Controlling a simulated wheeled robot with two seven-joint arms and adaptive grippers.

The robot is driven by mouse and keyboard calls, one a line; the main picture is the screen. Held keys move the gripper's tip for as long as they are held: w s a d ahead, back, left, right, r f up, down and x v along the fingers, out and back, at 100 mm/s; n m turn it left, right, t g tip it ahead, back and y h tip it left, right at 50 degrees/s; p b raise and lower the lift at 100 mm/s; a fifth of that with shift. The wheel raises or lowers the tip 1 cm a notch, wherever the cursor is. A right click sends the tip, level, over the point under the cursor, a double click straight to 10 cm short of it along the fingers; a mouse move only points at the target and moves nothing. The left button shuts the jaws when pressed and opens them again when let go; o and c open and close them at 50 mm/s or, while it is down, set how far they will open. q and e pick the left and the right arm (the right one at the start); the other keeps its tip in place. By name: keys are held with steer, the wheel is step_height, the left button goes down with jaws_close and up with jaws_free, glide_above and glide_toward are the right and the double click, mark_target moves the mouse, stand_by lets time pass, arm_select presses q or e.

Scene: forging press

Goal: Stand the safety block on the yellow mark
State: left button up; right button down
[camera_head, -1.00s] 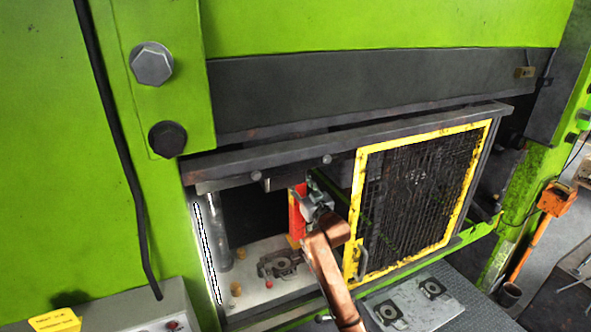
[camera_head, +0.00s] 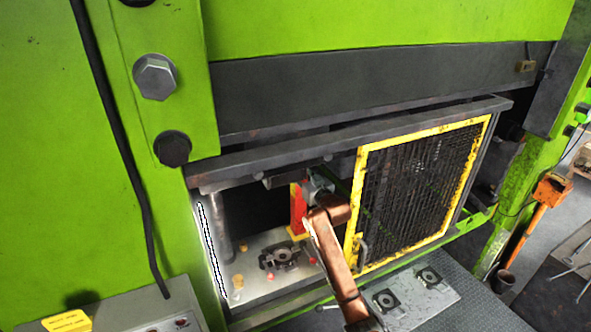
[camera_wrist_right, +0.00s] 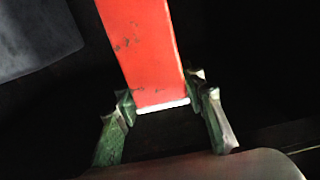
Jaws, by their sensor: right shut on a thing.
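The red safety block (camera_head: 296,208) is upright inside the press opening, left of the mesh guard, behind the die on the bed. My right gripper (camera_head: 308,192) reaches in from the front right and is shut on the block, partly hidden by my copper-coloured arm. In the right wrist view, the block (camera_wrist_right: 140,45) runs between the two green fingers (camera_wrist_right: 158,95), its pale end edge near them. Yellow (camera_head: 298,233) shows at the block's lower end; I cannot tell whether it is the mark or part of the block, or whether the block touches the bed.
The yellow-framed mesh guard (camera_head: 360,200) stands close to the right of my arm. A dark die (camera_head: 279,257) and small yellow and red pieces sit on the bed (camera_head: 257,284). A plate with two dark dies (camera_head: 415,300) lies in front. A steel column (camera_head: 219,225) stands left.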

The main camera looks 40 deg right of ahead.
steer(key=shift+s+d+r, duration=0.1)
steer(key=shift+s+r, duration=0.05)
steer(key=shift+r, duration=0.15)
steer(key=shift+f, duration=0.15)
steer(key=c, duration=1.3)
jaws_free()
steer(key=shift+f, duration=0.2)
steer(key=shift+o, duration=0.2)
steer(key=b+v, duration=0.3)
steer(key=v, duration=0.4)
steer(key=shift+s+a+r, duration=0.2)
steer(key=shift+a, duration=0.05)
